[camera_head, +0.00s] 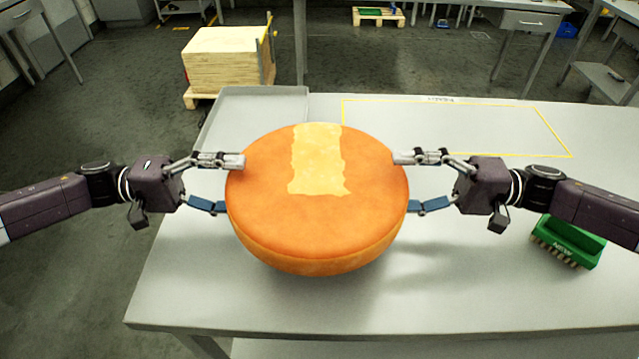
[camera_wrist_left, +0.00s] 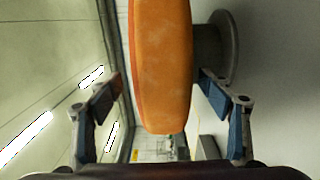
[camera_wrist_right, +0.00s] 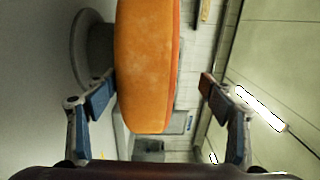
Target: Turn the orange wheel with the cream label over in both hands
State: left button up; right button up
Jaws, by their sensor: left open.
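The orange wheel (camera_head: 317,215) lies flat with its cream label (camera_head: 318,160) facing up. A round grey stand (camera_wrist_left: 234,48) shows below it in the left wrist view and also in the right wrist view (camera_wrist_right: 88,45). My left gripper (camera_head: 231,184) is open around the wheel's left rim, one finger above and one below. Small gaps show beside the wheel (camera_wrist_left: 160,70) in the left wrist view. My right gripper (camera_head: 408,182) is open around the right rim. Its upper finger stands clear of the wheel (camera_wrist_right: 147,70); the lower finger is close, contact unclear.
The grey table (camera_head: 220,305) has free room in front of the wheel. A yellow outlined area (camera_head: 470,125) at the back of the table is empty. A stack of boards (camera_head: 225,60) stands on the floor behind.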

pick_arm(q)
jog(key=shift+a, duration=0.1)
pick_arm(e)
jog(key=shift+d+r, duration=0.1)
jog(key=shift+r, duration=0.05)
pick_arm(q)
jog(key=a, duration=0.8)
jog(key=shift+a, duration=0.35)
pick_arm(e)
jog(key=d, duration=0.8)
jog(key=shift+d+r, duration=0.15)
jog(key=shift+d, duration=0.25)
notch_tip(320, 180, down, 2)
jog(key=shift+s+d+f, duration=0.1)
jog(key=shift+d+f, duration=0.05)
jog(key=shift+f, duration=0.05)
pick_arm(q)
jog(key=shift+s, duration=0.1)
